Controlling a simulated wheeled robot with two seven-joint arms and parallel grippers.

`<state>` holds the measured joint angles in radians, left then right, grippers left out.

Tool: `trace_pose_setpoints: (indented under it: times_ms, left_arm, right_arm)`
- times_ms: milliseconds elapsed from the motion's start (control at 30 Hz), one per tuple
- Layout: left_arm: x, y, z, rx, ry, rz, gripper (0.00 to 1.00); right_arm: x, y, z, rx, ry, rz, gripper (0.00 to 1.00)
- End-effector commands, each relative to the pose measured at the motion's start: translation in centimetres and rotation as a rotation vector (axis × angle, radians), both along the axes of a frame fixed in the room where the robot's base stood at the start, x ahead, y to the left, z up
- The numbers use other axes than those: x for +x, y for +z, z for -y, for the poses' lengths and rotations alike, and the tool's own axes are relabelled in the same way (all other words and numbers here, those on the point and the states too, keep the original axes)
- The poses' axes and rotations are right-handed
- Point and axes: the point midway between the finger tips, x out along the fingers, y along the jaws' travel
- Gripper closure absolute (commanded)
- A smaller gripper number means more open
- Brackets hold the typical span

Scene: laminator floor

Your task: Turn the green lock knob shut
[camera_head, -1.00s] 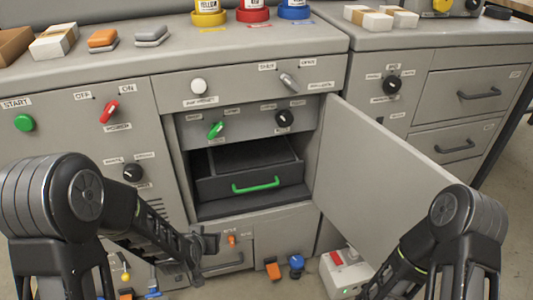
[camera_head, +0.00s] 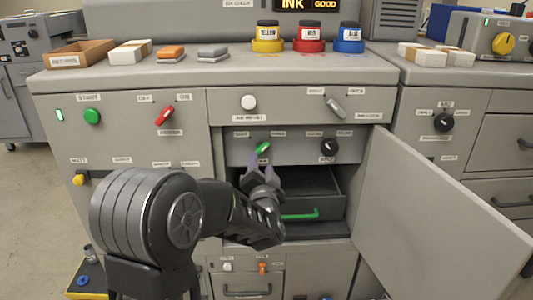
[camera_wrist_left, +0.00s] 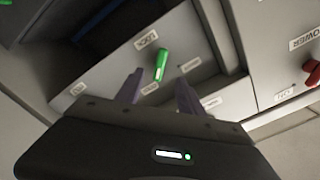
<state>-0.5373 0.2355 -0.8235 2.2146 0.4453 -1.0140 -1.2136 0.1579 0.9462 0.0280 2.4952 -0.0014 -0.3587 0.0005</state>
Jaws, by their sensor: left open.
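The green lock knob (camera_head: 263,148) is on the grey panel inside the open cabinet, above the dark drawer. It sits slanted, its upper end leaning right in the head view. My left gripper (camera_head: 261,166) is just below and in front of the knob, with its fingers pointing up toward it. In the left wrist view the green knob (camera_wrist_left: 161,65) shows just beyond and between the two open fingertips (camera_wrist_left: 158,88), with a label reading LOCK beside it. The fingers appear apart from the knob. My right gripper is not in view.
The dark drawer with a green handle (camera_head: 300,215) is below the panel. A black knob (camera_head: 328,147) is to the right of the green one. The open cabinet door (camera_head: 440,205) stands out on the right. A red switch (camera_head: 165,115) is on the upper left panel.

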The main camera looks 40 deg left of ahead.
Motion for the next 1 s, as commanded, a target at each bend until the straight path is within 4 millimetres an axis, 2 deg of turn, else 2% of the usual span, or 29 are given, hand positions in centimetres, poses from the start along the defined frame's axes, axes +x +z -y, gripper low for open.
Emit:
trace_pose_setpoints:
  times_ms: [367,800,1000]
  left_arm:
    - [0.7,-0.2,-0.5,-0.001,-0.001,-0.002,0.55]
    - [5.6,-0.2,-4.2,0.0,-0.001,-0.001,0.55]
    - [6.3,-0.1,-4.7,-0.004,-0.002,0.0,0.55]
  right_arm:
    - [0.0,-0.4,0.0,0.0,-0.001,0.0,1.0]
    - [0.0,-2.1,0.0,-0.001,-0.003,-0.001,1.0]
    - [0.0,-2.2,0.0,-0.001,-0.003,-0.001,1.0]
